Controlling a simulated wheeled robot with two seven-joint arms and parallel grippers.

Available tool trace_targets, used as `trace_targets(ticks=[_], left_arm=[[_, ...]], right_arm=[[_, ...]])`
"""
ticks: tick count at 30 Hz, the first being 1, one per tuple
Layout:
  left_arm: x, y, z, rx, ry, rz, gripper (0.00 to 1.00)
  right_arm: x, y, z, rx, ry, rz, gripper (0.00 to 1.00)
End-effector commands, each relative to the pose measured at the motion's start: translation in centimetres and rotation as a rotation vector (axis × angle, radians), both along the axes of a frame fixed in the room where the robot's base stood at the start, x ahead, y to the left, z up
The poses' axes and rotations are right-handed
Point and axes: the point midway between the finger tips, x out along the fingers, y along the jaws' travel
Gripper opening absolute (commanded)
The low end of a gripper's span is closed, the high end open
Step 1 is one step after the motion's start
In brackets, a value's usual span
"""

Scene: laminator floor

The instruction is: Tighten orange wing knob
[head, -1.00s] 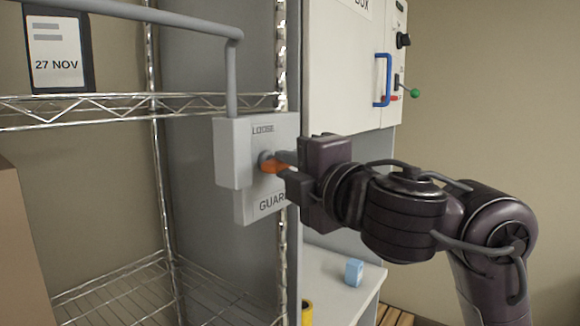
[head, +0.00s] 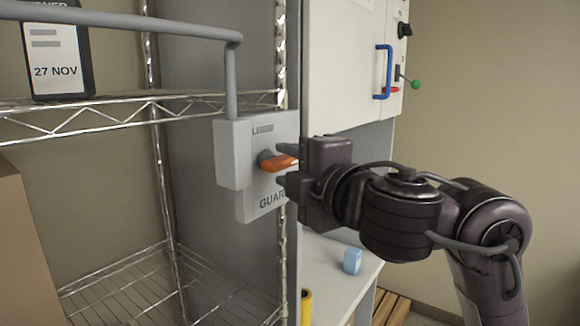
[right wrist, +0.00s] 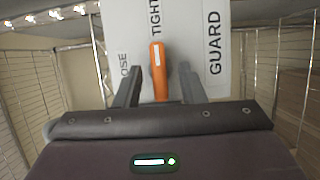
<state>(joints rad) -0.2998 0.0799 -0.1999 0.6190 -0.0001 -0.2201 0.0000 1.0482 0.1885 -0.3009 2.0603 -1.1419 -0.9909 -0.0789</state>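The orange wing knob (head: 276,163) sits on the grey guard box (head: 229,160), on the plate marked LOOSE and GUARD. In the right wrist view the knob (right wrist: 158,72) has a white stripe, and TIGHT is printed just beyond it. My right gripper (head: 284,164) is at the knob with its fingers apart, one above and one below it in the head view. In the right wrist view the knob lies between the fingers (right wrist: 160,86), with visible gaps on both sides. My left gripper is not in view.
A wire rack (head: 110,101) stands at the left, bearing a dark date sign (head: 55,50). A grey pipe (head: 130,20) runs into the guard box. A white cabinet with a blue handle (head: 383,72) is behind my arm. A blue block (head: 352,261) lies on the white surface below.

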Motion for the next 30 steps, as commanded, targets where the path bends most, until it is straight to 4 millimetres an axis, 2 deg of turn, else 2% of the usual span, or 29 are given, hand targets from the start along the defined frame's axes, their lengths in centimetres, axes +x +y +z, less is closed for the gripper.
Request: trace_targets(ticks=[5,14,18,30], left_arm=[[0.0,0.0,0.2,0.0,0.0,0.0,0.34],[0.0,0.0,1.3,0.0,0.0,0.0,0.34],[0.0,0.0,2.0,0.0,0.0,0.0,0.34],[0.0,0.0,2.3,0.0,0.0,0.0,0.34]], right_arm=[[-0.5,-0.3,0.2,0.0,-0.002,0.001,0.36],[-4.5,-2.8,0.4,-0.003,-0.007,-0.002,0.36],[-5.6,-3.7,0.3,-0.004,-0.006,-0.005,0.36],[-6.7,-4.1,0.0,0.0,0.0,0.0,0.36]])
